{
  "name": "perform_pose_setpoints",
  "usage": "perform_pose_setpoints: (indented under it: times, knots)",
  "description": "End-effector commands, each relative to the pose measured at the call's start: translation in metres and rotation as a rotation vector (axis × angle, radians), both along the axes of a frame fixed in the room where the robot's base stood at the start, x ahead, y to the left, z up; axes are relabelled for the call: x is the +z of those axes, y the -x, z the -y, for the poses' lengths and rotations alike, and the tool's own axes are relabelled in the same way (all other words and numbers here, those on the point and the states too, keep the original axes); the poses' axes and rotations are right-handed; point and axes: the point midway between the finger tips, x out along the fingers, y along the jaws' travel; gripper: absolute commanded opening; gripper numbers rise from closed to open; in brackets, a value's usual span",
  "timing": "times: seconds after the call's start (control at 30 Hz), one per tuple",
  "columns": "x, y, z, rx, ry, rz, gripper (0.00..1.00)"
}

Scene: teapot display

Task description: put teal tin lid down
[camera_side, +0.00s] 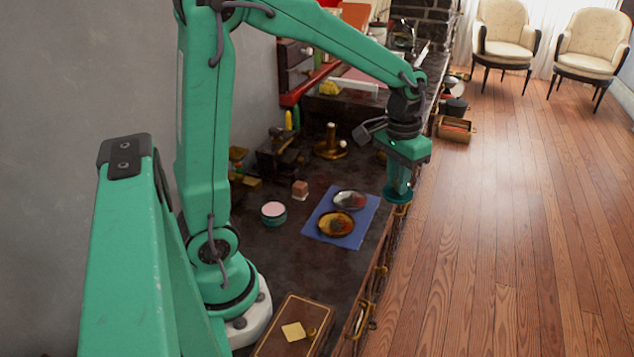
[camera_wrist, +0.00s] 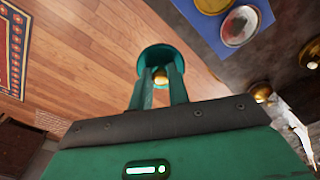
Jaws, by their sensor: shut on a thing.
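The teal tin lid (camera_side: 397,196) hangs below my gripper (camera_side: 399,181) at the counter's right edge in the side view. In the wrist view the lid (camera_wrist: 153,56) is a teal disc with a small gold knob. My gripper (camera_wrist: 160,82) has its two fingers shut at this knob, and wooden floor shows behind the lid. A round teal tin (camera_side: 273,219) with a pink top surface stands on the dark counter, well left of my gripper. It may be the lid's tin, but I cannot tell.
A blue cloth (camera_side: 322,205) with a silver plate (camera_side: 349,199) and a gold plate (camera_side: 336,223) lies left of my gripper. A small brown block (camera_side: 300,187) stands near the tin. A brown box (camera_side: 290,322) lies at the front. Dark counter (camera_side: 300,262) is bare in front of the cloth.

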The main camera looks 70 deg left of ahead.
Motion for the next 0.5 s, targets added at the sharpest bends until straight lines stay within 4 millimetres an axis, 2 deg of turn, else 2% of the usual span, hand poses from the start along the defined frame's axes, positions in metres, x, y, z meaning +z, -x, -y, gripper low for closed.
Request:
perform_pose_setpoints:
  times: [0.2, 0.5]
  knots:
    - [-0.019, 0.042, -0.039, 0.227, 0.008, -0.018, 0.0]
    - [-0.042, 0.097, -0.07, 0.497, 0.018, -0.038, 0.0]
